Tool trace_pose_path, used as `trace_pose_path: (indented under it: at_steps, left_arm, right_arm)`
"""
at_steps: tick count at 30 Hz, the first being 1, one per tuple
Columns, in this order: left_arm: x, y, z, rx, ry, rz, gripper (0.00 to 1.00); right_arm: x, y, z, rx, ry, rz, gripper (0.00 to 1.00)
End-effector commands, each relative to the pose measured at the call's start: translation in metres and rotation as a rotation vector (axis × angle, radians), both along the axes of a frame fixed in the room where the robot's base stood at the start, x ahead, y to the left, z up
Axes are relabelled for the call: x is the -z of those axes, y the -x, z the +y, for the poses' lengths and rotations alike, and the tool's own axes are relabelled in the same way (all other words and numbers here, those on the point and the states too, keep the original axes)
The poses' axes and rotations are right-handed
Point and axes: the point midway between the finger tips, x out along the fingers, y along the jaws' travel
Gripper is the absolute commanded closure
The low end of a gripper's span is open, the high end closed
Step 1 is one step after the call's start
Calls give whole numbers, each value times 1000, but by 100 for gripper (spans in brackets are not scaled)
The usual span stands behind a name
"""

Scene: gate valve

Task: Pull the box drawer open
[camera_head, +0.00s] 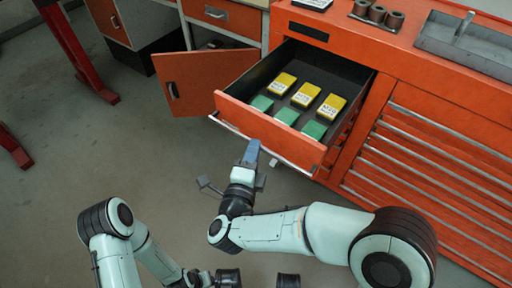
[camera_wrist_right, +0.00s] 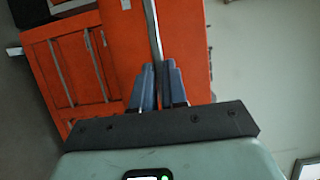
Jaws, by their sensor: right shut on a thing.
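The orange box drawer (camera_head: 268,131) stands pulled out from the orange cabinet, with its dark inside open to view. Three yellow boxes (camera_head: 306,95) and three green boxes (camera_head: 286,116) lie in it. A metal handle bar (camera_head: 225,125) runs along the drawer's front. My right gripper (camera_head: 252,150) is at the middle of this front, shut on the handle bar. In the right wrist view the bar (camera_wrist_right: 153,35) runs between the two blue fingers of the gripper (camera_wrist_right: 160,72). My left arm shows at the lower left; its gripper is not in view.
An orange cabinet door (camera_head: 200,82) stands open left of the drawer. Closed drawers with metal bars (camera_head: 430,150) lie to the right. The top carries dark cylinders (camera_head: 377,14) and a grey tray (camera_head: 463,42). A red stand (camera_head: 75,45) is far left. The floor before the cabinet is clear.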

Motion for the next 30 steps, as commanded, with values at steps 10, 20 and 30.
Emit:
trace_pose_path:
  at_steps: [10, 20, 30]
  left_arm:
    - [0, 0, 0, 0, 0, 1, 57]
    - [0, 0, 0, 0, 0, 0, 57]
    - [-11, -12, -2, 3, -2, -40, 57]
  right_arm:
    - [0, 0, 0, 1, -1, -1, 78]
    - [0, 0, 0, 0, -1, -1, 62]
    - [-1, 46, 11, -7, 1, 0, 62]
